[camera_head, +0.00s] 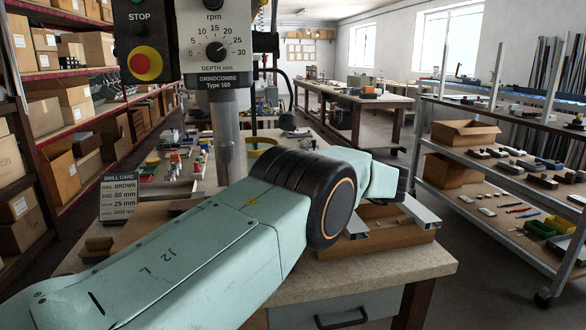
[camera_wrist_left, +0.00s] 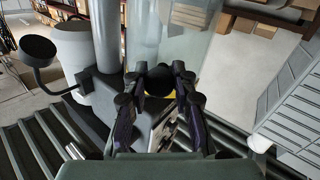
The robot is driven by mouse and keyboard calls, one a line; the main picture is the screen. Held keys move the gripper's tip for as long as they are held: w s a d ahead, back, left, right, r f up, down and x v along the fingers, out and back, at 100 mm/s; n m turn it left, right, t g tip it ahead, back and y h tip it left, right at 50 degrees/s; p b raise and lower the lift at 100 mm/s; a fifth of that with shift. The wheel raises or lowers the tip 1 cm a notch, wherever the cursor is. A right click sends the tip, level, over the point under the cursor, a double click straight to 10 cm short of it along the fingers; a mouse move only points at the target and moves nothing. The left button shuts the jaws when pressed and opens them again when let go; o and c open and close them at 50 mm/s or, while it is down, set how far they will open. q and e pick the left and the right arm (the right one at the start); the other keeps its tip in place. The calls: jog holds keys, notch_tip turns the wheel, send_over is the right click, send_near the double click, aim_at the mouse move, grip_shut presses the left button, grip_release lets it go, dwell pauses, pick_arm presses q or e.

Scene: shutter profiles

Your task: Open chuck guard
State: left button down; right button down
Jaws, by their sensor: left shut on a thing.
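The drilling machine's head (camera_head: 210,45) stands at the upper left of the head view, with a red stop button, an rpm dial and a grey column below. In the left wrist view, a clear, faintly tinted panel (camera_wrist_left: 190,42), which looks like the chuck guard, hangs just beyond my left gripper (camera_wrist_left: 158,72). Its dark fingers are closed in on a dark round piece, likely the guard's knob (camera_wrist_left: 158,84). How the knob joins the panel is hidden. In the head view my left arm hides its gripper and the guard. My right gripper is not in view.
A drill card (camera_head: 119,194) stands left of the column. The bench (camera_head: 425,262) carries a tray with metal profiles (camera_head: 421,211) at right. Shelves with boxes line the left; a wheeled rack (camera_head: 500,165) stands right. In the wrist view, slatted rollers (camera_wrist_left: 35,145) lie at left.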

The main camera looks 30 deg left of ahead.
pick_arm(q)
jog(key=shift+r, duration=0.15)
jog(key=c, duration=1.1)
grip_release()
jog(key=shift+c, duration=0.2)
jog(key=shift+o, duration=0.4)
notch_tip(320, 180, up, 10)
jog(key=shift+f, duration=0.1)
